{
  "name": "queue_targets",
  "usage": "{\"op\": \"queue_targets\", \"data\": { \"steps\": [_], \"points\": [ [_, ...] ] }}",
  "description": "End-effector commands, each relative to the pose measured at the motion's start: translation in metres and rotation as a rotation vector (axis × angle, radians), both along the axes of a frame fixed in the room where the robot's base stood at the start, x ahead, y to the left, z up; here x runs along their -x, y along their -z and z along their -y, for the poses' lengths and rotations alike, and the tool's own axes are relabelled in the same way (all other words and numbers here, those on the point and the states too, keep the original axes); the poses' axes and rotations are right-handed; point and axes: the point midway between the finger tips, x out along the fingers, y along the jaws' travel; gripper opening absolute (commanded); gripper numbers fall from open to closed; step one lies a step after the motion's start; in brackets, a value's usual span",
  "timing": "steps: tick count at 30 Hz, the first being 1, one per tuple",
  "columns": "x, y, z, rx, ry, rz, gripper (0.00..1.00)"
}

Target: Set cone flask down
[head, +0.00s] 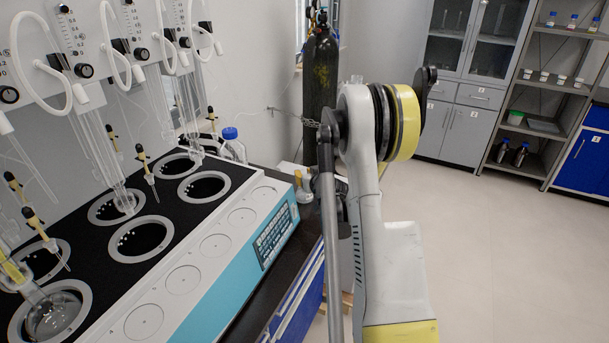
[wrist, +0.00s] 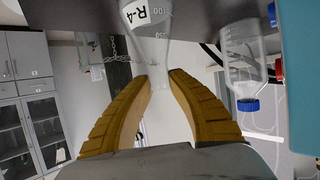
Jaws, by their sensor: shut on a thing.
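The clear cone flask (wrist: 152,40) is in the wrist view, with a white "R-4" label and graduation marks. The picture is inverted, and the flask's wide body runs off the top edge, so its base is out of sight. My gripper (wrist: 160,78) has its two ridged yellow-brown fingers on either side of the flask's neck, shut on it. The flask looks about upright. I cannot tell whether its base touches the bench.
The multi-place distiller (head: 215,245) fills the left of the head view, with black wells and glass tubes. A blue-capped bottle (head: 231,146) stands behind it and also shows in the wrist view (wrist: 246,75). A dark gas cylinder (head: 322,85) stands beyond the dark bench (head: 262,298).

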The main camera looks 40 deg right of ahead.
Motion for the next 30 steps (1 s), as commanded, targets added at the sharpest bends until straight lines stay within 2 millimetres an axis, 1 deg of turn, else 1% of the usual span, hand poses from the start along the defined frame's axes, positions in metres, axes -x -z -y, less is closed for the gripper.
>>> {"op": "queue_targets", "data": {
  "steps": [1,2,3,4,12,15,17,20,27,30],
  "points": [
    [0.0,0.003,0.0,0.0,0.0,0.0,0.0],
    [0.0,0.003,0.0,0.0,0.0,0.0,0.25],
    [0.0,0.002,0.0,0.0,0.0,0.0,0.38],
    [0.0,0.002,0.0,0.0,0.0,0.0,0.41],
    [0.0,0.001,0.0,0.0,0.0,0.0,0.41],
    [0.0,-0.004,0.0,0.0,0.0,0.0,0.41],
    [0.007,-0.006,-0.003,-0.001,0.0,0.0,0.41],
    [0.024,-0.014,-0.009,0.0,0.0,0.0,0.41],
    [0.071,-0.036,-0.029,-0.001,0.001,0.0,0.41],
    [0.086,-0.042,-0.035,-0.001,0.001,0.0,0.41]
  ]
}}
